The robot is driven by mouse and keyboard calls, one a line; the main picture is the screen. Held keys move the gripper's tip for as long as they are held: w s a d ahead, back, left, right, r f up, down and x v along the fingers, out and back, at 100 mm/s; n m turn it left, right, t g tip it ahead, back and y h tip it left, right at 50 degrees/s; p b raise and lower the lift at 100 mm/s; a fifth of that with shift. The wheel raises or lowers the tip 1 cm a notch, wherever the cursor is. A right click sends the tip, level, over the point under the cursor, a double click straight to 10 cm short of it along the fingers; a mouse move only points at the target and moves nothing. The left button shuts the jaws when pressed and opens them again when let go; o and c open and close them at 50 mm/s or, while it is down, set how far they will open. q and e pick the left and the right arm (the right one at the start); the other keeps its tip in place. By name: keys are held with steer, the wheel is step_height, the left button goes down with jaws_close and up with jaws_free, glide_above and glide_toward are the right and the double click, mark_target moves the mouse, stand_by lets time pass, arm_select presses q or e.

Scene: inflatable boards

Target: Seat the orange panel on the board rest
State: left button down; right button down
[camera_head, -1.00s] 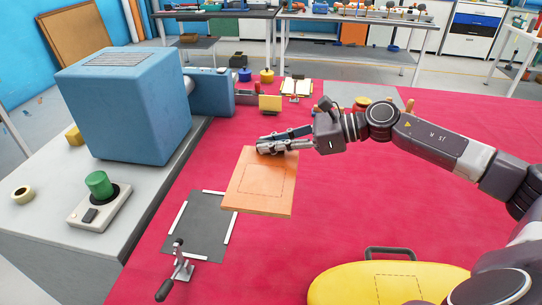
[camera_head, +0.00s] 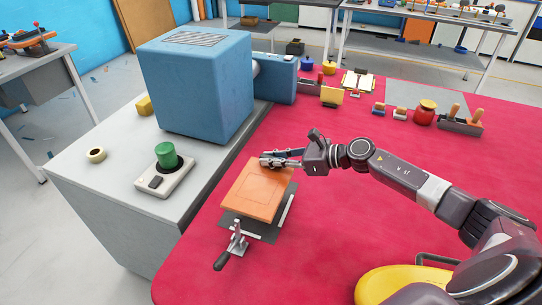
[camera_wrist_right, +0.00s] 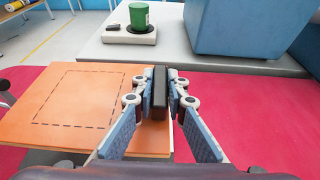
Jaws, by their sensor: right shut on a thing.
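The orange panel (camera_head: 255,193) is a flat square board with a dashed square outline on its face. It lies over the dark grey board rest (camera_head: 264,229) with white edge strips, covering most of it. Part of the rest shows along the near and right sides; whether the panel touches it I cannot tell. My right gripper (camera_head: 266,160) is at the panel's far edge. In the right wrist view the gripper (camera_wrist_right: 160,82) is shut on a black handle (camera_wrist_right: 160,100) at the edge of the panel (camera_wrist_right: 80,110). My left gripper is not in view.
A lever clamp (camera_head: 236,240) stands at the near edge of the rest. A yellow board (camera_head: 400,282) lies at the near right. The red table's middle is clear.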

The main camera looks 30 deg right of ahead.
step_height(320, 180, down, 4)
steer(key=b, duration=0.3)
steer(key=shift+f, duration=0.25)
steer(key=shift+f+b, duration=0.4)
steer(key=shift+b, duration=0.05)
steer(key=shift+f+b, duration=0.4)
steer(key=shift+b, duration=0.6)
stand_by(1.1)
steer(key=shift+s+d+f+b, duration=0.15)
steer(key=shift+d+f+b, duration=0.1)
steer(key=shift+f+b, duration=0.4)
stand_by(1.0)
steer(key=c, duration=1.4)
jaws_free()
